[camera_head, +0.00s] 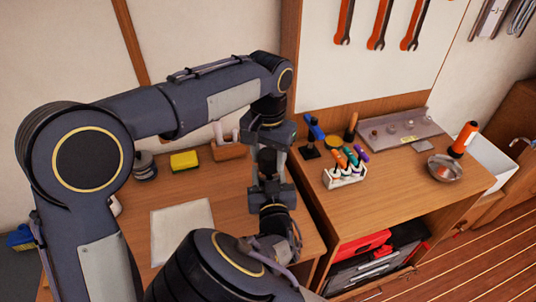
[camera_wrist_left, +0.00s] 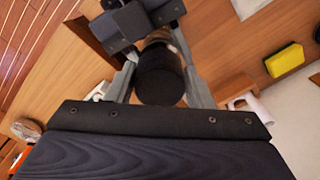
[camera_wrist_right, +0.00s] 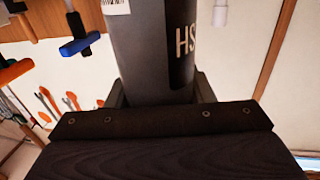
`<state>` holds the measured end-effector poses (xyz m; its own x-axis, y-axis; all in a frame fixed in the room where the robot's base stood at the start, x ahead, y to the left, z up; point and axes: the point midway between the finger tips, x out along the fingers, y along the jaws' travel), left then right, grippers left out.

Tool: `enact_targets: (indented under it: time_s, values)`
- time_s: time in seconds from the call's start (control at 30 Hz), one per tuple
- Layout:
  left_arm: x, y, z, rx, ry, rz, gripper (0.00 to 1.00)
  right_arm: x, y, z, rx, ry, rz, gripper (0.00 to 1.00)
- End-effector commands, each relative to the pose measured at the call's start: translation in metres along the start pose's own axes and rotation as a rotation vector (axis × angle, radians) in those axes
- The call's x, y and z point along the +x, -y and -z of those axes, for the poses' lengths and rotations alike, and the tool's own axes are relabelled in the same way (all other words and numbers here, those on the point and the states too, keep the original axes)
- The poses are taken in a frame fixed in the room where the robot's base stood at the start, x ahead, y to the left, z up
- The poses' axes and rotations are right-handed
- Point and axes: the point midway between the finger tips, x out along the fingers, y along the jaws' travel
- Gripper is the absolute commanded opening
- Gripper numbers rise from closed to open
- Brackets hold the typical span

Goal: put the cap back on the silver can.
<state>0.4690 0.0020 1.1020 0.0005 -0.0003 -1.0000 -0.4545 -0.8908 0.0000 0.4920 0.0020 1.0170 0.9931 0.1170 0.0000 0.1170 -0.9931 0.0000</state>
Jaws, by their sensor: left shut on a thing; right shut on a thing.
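The black cap (camera_wrist_left: 160,78) sits between the fingers of my left gripper (camera_wrist_left: 158,88), which is shut on it. In the head view, my left gripper (camera_head: 268,166) points down with the dark cap (camera_head: 267,160) in it, directly above my right gripper (camera_head: 272,198). My right gripper (camera_wrist_right: 155,95) is shut on the silver can (camera_wrist_right: 150,55). The can looks dark grey in that view and shows a barcode and the letters "HS". Most of the can is hidden in the head view by my grippers. Whether cap and can touch, I cannot tell.
A yellow sponge (camera_head: 184,161), a wooden holder (camera_head: 228,150) and a white sheet (camera_head: 182,232) lie on the left bench. The right bench holds a marker rack (camera_head: 345,178), a metal bowl (camera_head: 444,168), a grey tray (camera_head: 400,132) and an orange flashlight (camera_head: 465,138).

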Motion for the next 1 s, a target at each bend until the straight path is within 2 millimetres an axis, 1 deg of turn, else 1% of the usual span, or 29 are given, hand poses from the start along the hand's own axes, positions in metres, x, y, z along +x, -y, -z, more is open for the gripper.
enact_targets:
  time_s: [0.5, 0.53, 0.7, 1.0]
  values:
    - [0.0108, 0.0004, 0.0, -0.001, 0.0, 0.0, 0.26, 0.0, 0.0, 0.0, 0.0, 0.0, 0.0, 0.07]
    - [0.0104, 0.0003, 0.0001, -0.001, 0.0, 0.0, 0.51, 0.0, 0.0, 0.0, 0.0, 0.0, 0.0, 0.07]
    - [0.0103, 0.0003, 0.0001, -0.001, 0.0, 0.0, 0.73, 0.0, 0.0, 0.0, 0.0, 0.0, 0.0, 0.07]
    - [0.0082, 0.0002, 0.0003, -0.001, -0.001, 0.0, 0.73, 0.0, 0.0, 0.0, 0.0, 0.0, 0.0, 0.07]
